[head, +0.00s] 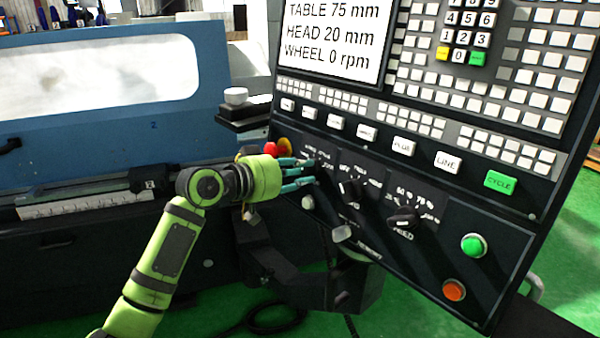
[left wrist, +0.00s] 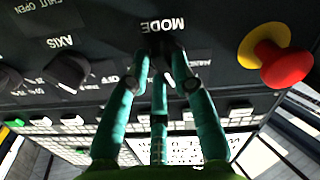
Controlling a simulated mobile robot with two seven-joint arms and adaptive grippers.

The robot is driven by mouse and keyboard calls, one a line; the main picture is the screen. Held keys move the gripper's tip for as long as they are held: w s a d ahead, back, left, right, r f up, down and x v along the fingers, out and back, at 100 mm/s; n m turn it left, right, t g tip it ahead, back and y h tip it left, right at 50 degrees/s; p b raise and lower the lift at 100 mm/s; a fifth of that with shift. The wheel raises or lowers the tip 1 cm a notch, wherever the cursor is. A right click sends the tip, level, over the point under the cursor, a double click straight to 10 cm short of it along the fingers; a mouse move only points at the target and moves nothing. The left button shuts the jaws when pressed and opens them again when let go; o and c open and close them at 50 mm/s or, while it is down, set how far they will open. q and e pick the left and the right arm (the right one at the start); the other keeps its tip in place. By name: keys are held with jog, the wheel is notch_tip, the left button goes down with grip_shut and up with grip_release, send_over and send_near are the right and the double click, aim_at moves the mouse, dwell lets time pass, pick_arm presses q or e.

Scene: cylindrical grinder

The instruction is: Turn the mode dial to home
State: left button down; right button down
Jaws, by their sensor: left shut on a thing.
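Which position the dial points to cannot be read. My right gripper is not in view.
A red emergency stop button (left wrist: 288,68) on a yellow base is close beside the gripper. The axis dial (head: 350,187) and feed dial (head: 403,217) are to its right. A green button (head: 474,245) and an orange button (head: 454,289) are lower right. The screen (head: 332,38) is above.

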pick_arm(q)
jog(key=c, duration=1)
grip_release()
jog(key=shift+c, duration=0.2)
jog(key=shift+a, duration=0.15)
jog(key=v, duration=1.2)
